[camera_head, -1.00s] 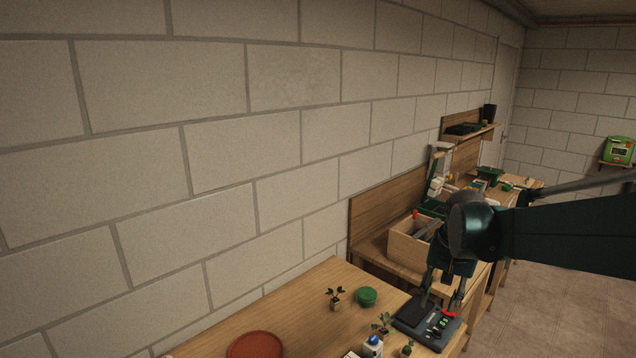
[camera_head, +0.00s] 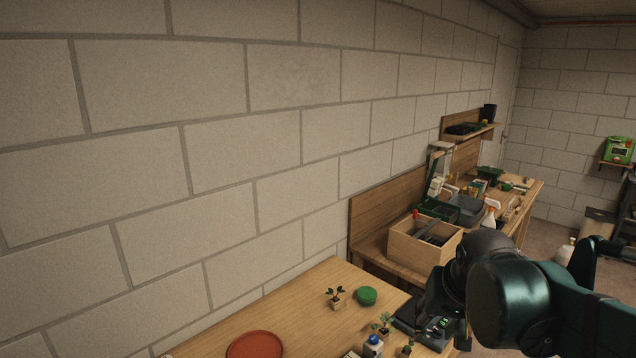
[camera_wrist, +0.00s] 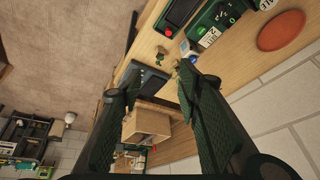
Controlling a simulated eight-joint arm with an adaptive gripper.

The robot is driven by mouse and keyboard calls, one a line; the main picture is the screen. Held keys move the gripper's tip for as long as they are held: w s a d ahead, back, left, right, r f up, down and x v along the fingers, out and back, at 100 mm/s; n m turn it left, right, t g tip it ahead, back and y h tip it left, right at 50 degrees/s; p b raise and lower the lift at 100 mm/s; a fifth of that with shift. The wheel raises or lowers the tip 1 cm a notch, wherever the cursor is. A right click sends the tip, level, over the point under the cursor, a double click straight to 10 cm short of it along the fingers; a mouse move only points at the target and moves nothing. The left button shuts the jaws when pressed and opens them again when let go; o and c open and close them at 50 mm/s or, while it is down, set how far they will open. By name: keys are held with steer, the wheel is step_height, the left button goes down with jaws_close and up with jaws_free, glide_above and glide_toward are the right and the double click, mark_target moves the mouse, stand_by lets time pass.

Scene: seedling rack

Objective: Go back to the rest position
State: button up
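My gripper (camera_wrist: 160,72) is open in the wrist view, its two green padded fingers well apart with nothing between them. In the head view my teal wrist and arm are at the lower right, over the edge of the near table (camera_head: 300,305), and they hide most of the fingers. A small seedling (camera_head: 335,297) stands on the table beside a round green object (camera_head: 366,296). More seedlings (camera_head: 384,322) stand by the dark device (camera_head: 424,322) at the table's right end.
A red-brown round dish (camera_head: 255,346) and a white and blue bottle (camera_head: 373,346) are on the near table. A wooden box (camera_head: 420,246) and a spray bottle (camera_head: 490,213) stand on the benches behind. The block wall runs along the left.

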steer(key=s+a+f+n+t, duration=0.1)
steer(key=s+a, duration=0.1)
steer(key=s, duration=0.3)
steer(key=s+a+f+n+t, duration=0.1)
steer(key=s, duration=0.5)
steer(key=shift+a+f+n, duration=0.35)
steer(key=shift+a+n, duration=0.05)
steer(key=shift+f, duration=0.15)
step_height(320, 180, down, 16)
steer(key=b, duration=1.6)
steer(key=shift+r, duration=0.2)
stand_by(1.1)
